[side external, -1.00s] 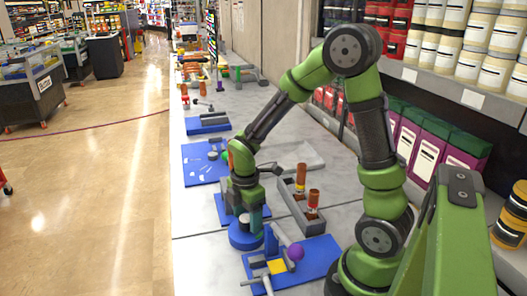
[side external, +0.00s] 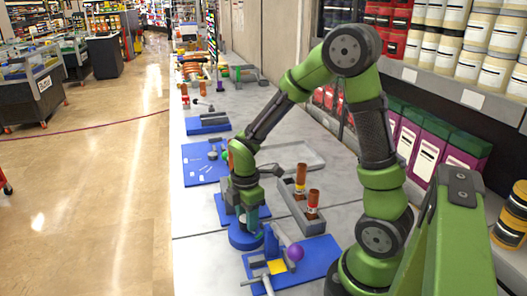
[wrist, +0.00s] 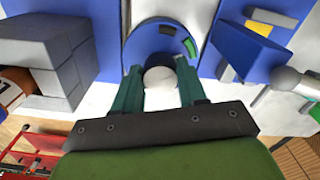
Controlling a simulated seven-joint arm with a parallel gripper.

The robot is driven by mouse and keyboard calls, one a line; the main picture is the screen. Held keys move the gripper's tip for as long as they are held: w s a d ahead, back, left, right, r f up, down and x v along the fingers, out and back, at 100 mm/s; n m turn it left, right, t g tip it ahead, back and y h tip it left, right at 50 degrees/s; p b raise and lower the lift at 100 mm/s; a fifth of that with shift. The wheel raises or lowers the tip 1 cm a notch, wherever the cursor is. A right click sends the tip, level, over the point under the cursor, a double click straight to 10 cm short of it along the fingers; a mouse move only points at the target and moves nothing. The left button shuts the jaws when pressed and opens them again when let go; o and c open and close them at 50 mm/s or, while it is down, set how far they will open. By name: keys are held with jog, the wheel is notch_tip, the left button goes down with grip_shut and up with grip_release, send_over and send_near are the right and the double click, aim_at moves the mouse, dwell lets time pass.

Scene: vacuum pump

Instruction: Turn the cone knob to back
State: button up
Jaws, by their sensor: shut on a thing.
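The cone knob (wrist: 160,77) shows in the wrist view as a pale rounded top between my two teal fingers. It sits at the near side of a round blue base (wrist: 160,40) with a dark slot and a green mark. My gripper (wrist: 159,74) is shut on the knob, one finger on each side. In the side external view my gripper (side external: 252,219) points down over the blue round base (side external: 243,238). The fingers mostly hide the knob there, so its pointing direction is unclear.
A blue plate (side external: 315,262) with a lever, a yellow block and a purple ball (side external: 295,252) is close by, nearer the camera. A grey holder (side external: 300,210) with brown cylinders stands to the right. More blue fixtures lie farther along the pale bench.

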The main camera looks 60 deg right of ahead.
jog(key=m, duration=0.7)
jog(key=shift+a+m, duration=0.1)
jog(key=shift+m, duration=0.3)
jog(key=m, duration=0.4)
jog(key=shift+s, duration=0.1)
jog(key=m, duration=0.4)
jog(key=shift+a, duration=0.1)
jog(key=m, duration=0.4)
jog(key=shift+m, duration=0.3)
jog(key=m, duration=0.4)
jog(key=shift+m, duration=0.3)
jog(key=o, duration=1.1)
jog(key=shift+c, duration=0.2)
